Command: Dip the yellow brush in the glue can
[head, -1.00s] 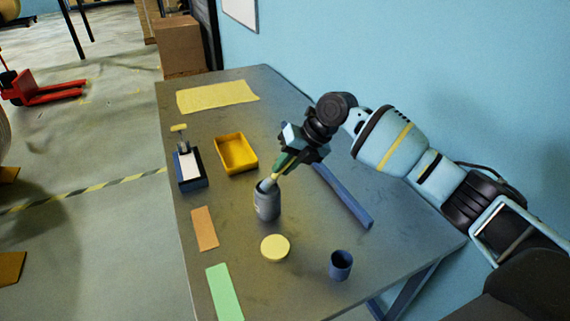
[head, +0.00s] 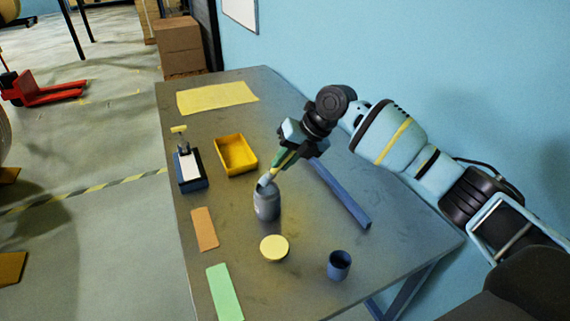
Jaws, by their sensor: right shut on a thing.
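The glue can (head: 267,206) is a small grey can standing upright on the table. My right gripper (head: 287,152) is shut on the brush (head: 278,168), above and to the right of the can. The brush slants down to the left, its handle showing green and yellow. Its pale grey lower end (head: 265,180) is at the can's mouth. I cannot tell whether the tip is inside the can or just above it. My left gripper is not in view.
A pale yellow disc (head: 274,248) and a blue cup (head: 339,265) stand in front of the can. A yellow tray (head: 237,154) and a dark blue box (head: 190,171) are behind left. A long blue bar (head: 341,195) lies to the right.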

